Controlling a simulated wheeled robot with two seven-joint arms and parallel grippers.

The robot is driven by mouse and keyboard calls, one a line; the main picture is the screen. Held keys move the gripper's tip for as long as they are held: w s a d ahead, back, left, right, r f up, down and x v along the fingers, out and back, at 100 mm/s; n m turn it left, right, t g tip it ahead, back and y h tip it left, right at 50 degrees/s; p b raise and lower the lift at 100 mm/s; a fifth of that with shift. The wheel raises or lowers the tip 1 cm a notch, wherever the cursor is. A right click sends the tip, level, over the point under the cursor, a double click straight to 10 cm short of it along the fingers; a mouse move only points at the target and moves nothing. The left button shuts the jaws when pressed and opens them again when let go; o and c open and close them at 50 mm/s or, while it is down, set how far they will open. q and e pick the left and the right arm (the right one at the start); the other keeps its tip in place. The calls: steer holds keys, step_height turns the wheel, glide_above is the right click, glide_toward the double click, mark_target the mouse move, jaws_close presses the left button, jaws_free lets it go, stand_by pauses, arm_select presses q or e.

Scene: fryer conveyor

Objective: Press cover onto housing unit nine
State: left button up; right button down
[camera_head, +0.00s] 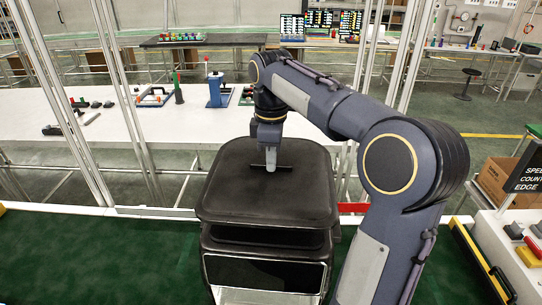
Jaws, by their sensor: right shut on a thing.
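A black cover (230,195) with rounded corners lies over a black housing unit (212,243) in the middle of the view. My right gripper (270,165) comes down from above and is shut on the short dark handle bar at the middle of the cover's top. The cover looks about level. I cannot tell whether it is fully seated, since the seam with the housing is dark. The housing has a dark recess and a glossy panel on its front. My left gripper is not in view.
The housing stands at a green conveyor belt (90,255). A white table (110,125) with tools and a blue fixture (216,92) is behind. Metal posts rise on the left. A button panel (520,250) is at right; a cardboard box (500,180) lies beyond it.

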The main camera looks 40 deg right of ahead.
mark_target(271, 178)
steer(key=shift+s+f+b, duration=0.1)
steer(key=shift+f+b, duration=1.9)
steer(key=shift+f, duration=1.05)
steer(key=shift+r, duration=0.1)
steer(key=shift+p, duration=0.4)
steer(key=shift+f, duration=0.55)
steer(key=shift+f, duration=0.2)
steer(key=c, duration=1.5)
jaws_free()
